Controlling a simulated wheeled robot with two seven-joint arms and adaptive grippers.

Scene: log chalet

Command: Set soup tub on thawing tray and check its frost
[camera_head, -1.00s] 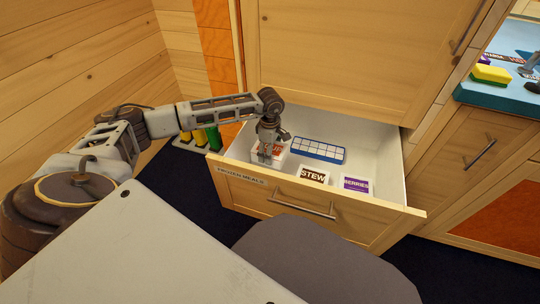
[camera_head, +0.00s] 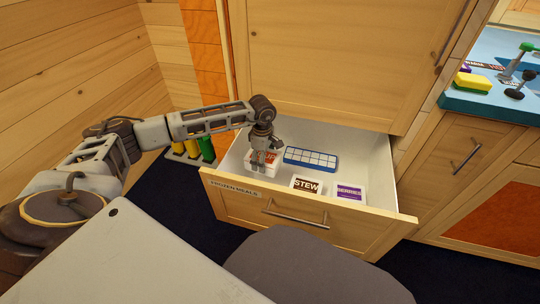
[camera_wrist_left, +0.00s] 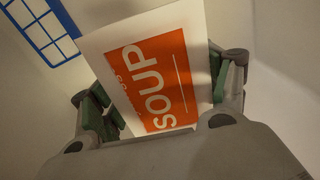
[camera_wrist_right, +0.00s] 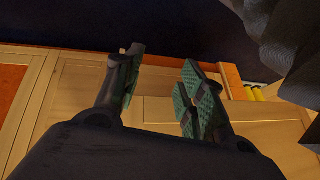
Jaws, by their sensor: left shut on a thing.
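The soup tub (camera_head: 270,156) is white with an orange SOUP label. It is inside the open drawer at its left end, partly hidden behind my left gripper (camera_head: 260,166). In the left wrist view the tub (camera_wrist_left: 150,75) is between the two green-padded fingers, and the left gripper is shut on it. I cannot tell whether the tub is clear of the drawer floor. My right gripper (camera_wrist_right: 163,62) shows only in its own wrist view, with its fingers apart and nothing between them. I cannot make out a thawing tray or any frost on the tub.
The drawer (camera_head: 300,213), labelled FROZEN MEALS, also holds a blue-and-white ice tray (camera_head: 310,158), a STEW tub (camera_head: 306,185) and a BERRIES tub (camera_head: 350,194). Yellow and green bottles (camera_head: 195,148) stand left of the drawer.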

